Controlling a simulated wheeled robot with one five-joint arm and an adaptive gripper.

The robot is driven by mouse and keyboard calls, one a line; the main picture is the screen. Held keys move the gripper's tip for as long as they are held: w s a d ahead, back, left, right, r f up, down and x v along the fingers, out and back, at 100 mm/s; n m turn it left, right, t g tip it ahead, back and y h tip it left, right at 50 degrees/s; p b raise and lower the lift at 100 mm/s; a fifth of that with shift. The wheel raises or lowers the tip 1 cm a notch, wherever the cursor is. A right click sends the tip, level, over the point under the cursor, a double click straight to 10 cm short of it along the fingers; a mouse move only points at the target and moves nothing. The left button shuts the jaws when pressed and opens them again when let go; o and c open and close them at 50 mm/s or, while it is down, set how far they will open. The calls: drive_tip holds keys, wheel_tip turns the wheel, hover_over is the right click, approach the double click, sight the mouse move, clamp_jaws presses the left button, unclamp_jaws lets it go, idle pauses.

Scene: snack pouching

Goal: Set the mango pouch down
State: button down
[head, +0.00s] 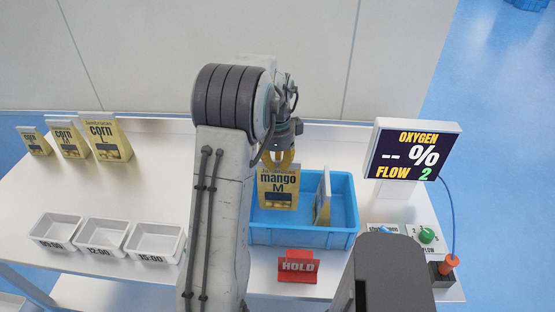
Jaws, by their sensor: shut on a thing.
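The mango pouch (278,188), marked "mango M", hangs upright from my gripper (279,163) in the head view. The yellow fingers are shut on its top edge. The pouch is over the left part of a blue crate (300,236). I cannot tell whether its lower end touches the crate floor. A second pouch (322,197) stands nearly edge-on inside the crate, to the right of the mango pouch and apart from it.
A red HOLD sign (298,266) stands in front of the crate. An oxygen display (411,152) and a green button (426,235) are at right. Three white trays (155,242) line the front left, with three corn pouches (108,138) behind. The table's middle left is clear.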

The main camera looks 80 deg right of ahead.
sight(277, 180)
drive_tip(key=shift+f, duration=2.65)
drive_tip(key=shift+f+b, duration=0.4)
drive_tip(key=shift+f, duration=0.1)
drive_tip(key=c, duration=1.3)
unclamp_jaws()
drive_tip(key=shift+c, duration=0.2)
